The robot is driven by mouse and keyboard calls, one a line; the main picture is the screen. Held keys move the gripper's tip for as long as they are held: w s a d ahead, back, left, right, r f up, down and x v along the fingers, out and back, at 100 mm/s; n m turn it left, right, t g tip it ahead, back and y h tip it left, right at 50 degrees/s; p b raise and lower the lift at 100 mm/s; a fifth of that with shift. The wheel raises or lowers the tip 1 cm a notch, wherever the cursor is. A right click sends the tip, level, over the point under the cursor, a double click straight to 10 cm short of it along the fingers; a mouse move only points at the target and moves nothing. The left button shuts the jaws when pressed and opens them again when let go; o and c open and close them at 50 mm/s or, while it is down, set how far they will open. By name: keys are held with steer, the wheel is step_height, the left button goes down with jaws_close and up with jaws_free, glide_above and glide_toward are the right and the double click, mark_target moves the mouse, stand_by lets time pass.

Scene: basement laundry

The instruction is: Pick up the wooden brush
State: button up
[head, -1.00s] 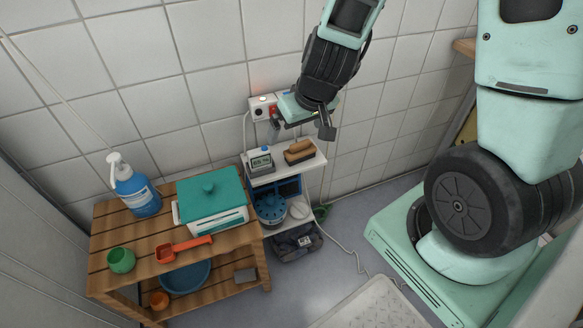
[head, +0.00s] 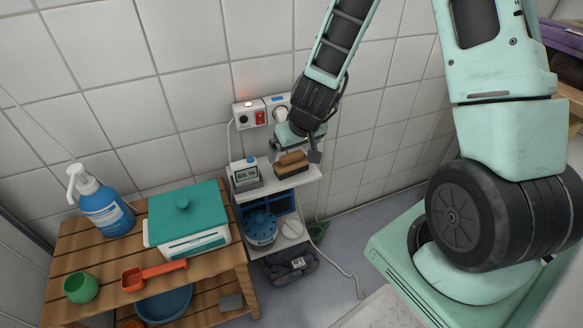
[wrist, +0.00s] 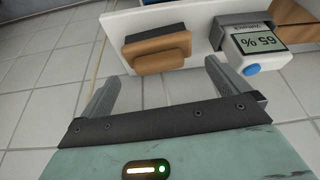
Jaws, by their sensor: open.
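The wooden brush (head: 292,167) lies on the top shelf of a small white rack (head: 288,181), right of a small display device. It has a tan wooden body and a dark part. In the wrist view the brush (wrist: 158,60) is ahead of my gripper, near the shelf edge. My gripper (head: 296,152) is open and empty, close above and behind the brush in the head view. In the wrist view the open fingers (wrist: 159,76) stand apart, with the brush beyond and between their tips, not touching it.
The display device (head: 245,174) with a blue knob stands close left of the brush. Wall sockets (head: 262,113) are behind. A wooden bench (head: 75,262) at left holds a teal-lidded box (head: 187,215), a blue pump bottle (head: 105,208) and a red scoop (head: 150,275).

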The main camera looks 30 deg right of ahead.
mark_target(292, 154)
steer(key=b+x, duration=0.1)
steer(key=x, duration=0.3)
steer(key=shift+d+b, duration=0.1)
steer(key=shift+b, duration=0.2)
steer(key=c, duration=0.7)
steer(key=shift+c, duration=0.2)
steer(key=shift+r+p, duration=0.2)
steer(key=shift+p, duration=0.15)
